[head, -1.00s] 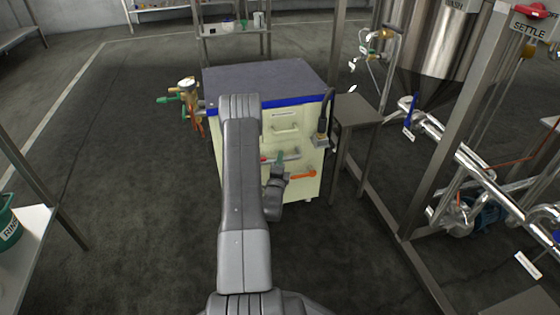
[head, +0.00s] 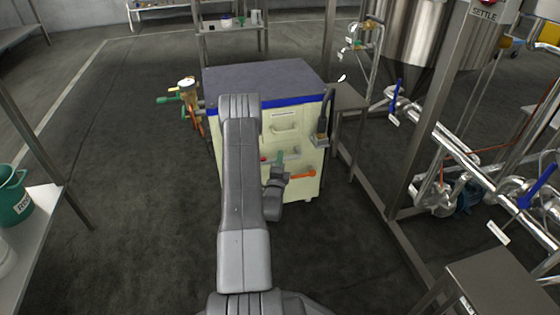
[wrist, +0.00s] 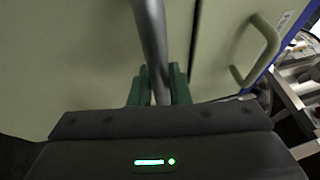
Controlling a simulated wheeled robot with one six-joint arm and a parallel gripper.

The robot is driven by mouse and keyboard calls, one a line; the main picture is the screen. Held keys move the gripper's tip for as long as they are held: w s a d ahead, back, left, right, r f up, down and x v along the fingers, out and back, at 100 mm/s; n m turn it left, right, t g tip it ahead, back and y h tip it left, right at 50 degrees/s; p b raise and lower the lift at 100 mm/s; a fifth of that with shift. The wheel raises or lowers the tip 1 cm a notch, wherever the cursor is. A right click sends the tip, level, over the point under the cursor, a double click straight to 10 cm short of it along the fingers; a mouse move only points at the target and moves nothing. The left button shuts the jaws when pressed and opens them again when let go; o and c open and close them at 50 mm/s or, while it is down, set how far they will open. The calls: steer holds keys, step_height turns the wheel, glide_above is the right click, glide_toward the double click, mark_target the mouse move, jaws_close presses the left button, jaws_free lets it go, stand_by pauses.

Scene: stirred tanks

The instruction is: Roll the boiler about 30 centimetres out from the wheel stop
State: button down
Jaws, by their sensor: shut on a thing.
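The boiler (head: 290,192) is a cream cabinet with a dark grey top and a blue edge band, upright in the middle of the head view. A small caster shows under its front right corner. My gripper (head: 281,158) is at its front face, partly hidden by my arm. In the wrist view my gripper's green fingers (wrist: 157,88) are shut on the boiler's grey bar handle (wrist: 151,35). A second, cream pull handle (wrist: 262,50) is beside it, untouched. I cannot make out the wheel stop.
A grey stand (head: 349,97) and steel frame with pipes are close on the boiler's right. Brass valve fittings (head: 188,95) are at its left. A table (head: 38,222) with a green bucket (head: 12,198) is at left, another table (head: 500,280) at lower right. The floor between is clear.

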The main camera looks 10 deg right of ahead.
steer(key=c, duration=1.4)
jaws_free()
steer(key=shift+o, duration=0.2)
steer(key=p+v, duration=0.3)
steer(key=v, duration=1)
steer(key=shift+s+f, duration=0.2)
steer(key=shift+s, duration=0.15)
steer(key=shift+a, duration=0.1)
steer(key=b+x, duration=0.3)
steer(key=x, duration=1.1)
steer(key=shift+a, duration=0.1)
steer(key=shift+r, duration=0.1)
